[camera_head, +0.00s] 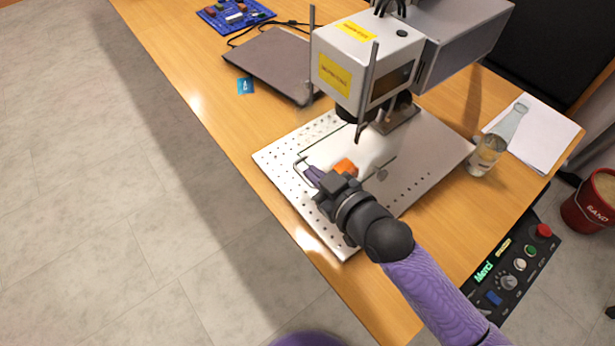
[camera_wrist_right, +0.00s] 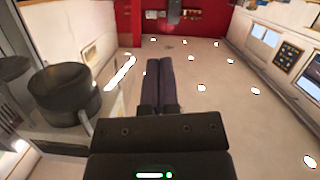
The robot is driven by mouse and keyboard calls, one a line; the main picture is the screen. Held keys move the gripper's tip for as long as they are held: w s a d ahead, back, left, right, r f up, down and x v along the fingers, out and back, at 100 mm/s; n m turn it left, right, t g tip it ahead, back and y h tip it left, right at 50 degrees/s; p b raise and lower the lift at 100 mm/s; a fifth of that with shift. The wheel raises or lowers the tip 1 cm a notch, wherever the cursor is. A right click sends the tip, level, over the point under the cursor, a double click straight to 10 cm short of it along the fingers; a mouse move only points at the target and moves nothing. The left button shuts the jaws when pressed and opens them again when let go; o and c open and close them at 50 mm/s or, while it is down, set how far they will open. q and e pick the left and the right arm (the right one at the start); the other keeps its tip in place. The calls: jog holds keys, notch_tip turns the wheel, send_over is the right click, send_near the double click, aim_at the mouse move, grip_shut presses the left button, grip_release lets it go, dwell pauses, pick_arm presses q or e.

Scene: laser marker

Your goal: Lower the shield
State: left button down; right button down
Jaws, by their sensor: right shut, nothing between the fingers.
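The laser marker (camera_head: 360,60) stands on the wooden table, a white-grey head with yellow labels above a perforated metal plate (camera_head: 270,157). Upright rods flank its head. A pale, see-through panel with a thin dark edge, perhaps the shield (camera_head: 335,141), shows under the head; its exact outline and height are hard to tell. A thin bent handle (camera_head: 297,168) shows at its left. My right gripper (camera_head: 311,174) is shut and empty close beside this handle, over the plate's left part; contact cannot be told. Its purple fingers (camera_wrist_right: 160,80) lie together in the right wrist view.
A small orange thing (camera_head: 345,167) shows beside my right gripper. A bottle (camera_head: 487,155) stands right of the plate, by white paper (camera_head: 545,132). A control box (camera_head: 510,265) sits at the table's right edge. A dark flat panel (camera_head: 270,62) lies behind on the left.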

aim_at(309, 184)
jog(key=w+f+b, duration=0.1)
jog(key=f, duration=0.1)
jog(key=w+a+f+b, duration=0.1)
jog(key=f, duration=0.1)
jog(key=shift+w+b, duration=0.3)
jog(key=shift+w, duration=0.05)
jog(key=shift+f, duration=0.35)
